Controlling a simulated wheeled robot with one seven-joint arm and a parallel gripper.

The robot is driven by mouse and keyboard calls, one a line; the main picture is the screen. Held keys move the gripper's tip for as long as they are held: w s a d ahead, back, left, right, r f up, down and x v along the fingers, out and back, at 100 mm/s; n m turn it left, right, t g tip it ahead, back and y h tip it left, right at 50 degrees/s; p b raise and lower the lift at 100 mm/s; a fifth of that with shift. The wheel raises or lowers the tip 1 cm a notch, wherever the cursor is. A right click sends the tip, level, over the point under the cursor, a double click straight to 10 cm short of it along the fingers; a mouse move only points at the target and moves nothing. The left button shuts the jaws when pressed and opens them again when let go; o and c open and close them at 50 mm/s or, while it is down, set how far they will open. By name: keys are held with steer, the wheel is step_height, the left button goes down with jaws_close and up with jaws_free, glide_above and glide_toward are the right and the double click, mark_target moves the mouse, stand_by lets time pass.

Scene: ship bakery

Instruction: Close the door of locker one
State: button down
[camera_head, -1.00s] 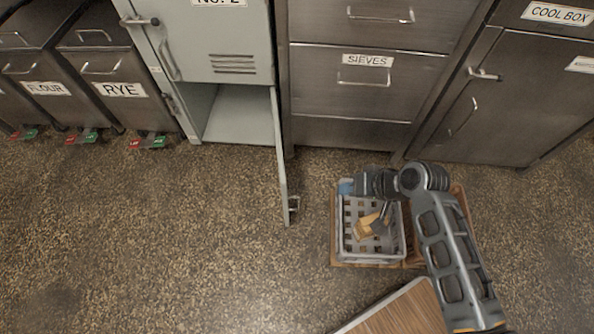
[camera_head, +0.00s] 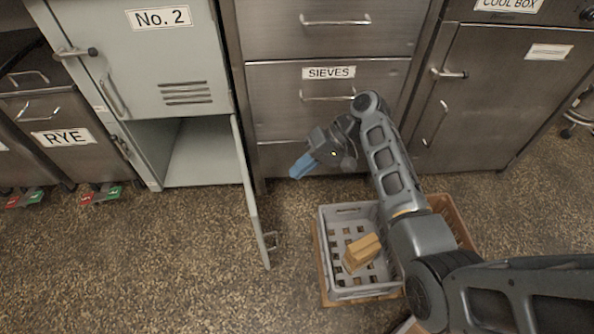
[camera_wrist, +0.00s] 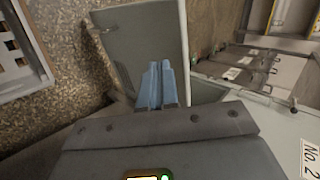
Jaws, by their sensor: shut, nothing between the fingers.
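The lower locker (camera_head: 200,150), under the one marked No. 2, stands open. Its own number label does not show. Its door (camera_head: 247,195) is swung out toward me, almost edge-on in the head view, with a handle (camera_head: 271,241) near the free edge on its right face. The fingers also show in the wrist view (camera_wrist: 157,68).
The No. 2 locker door (camera_head: 150,60) above is shut. The speckled floor (camera_head: 140,270) left of the door is clear.

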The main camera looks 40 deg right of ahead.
steer(key=w+a+f+b, duration=0.3)
steer(key=a+f, duration=0.2)
steer(key=a, duration=0.3)
steer(key=shift+w+a, duration=0.2)
steer(key=shift+a, duration=0.05)
steer(key=shift+r, duration=0.1)
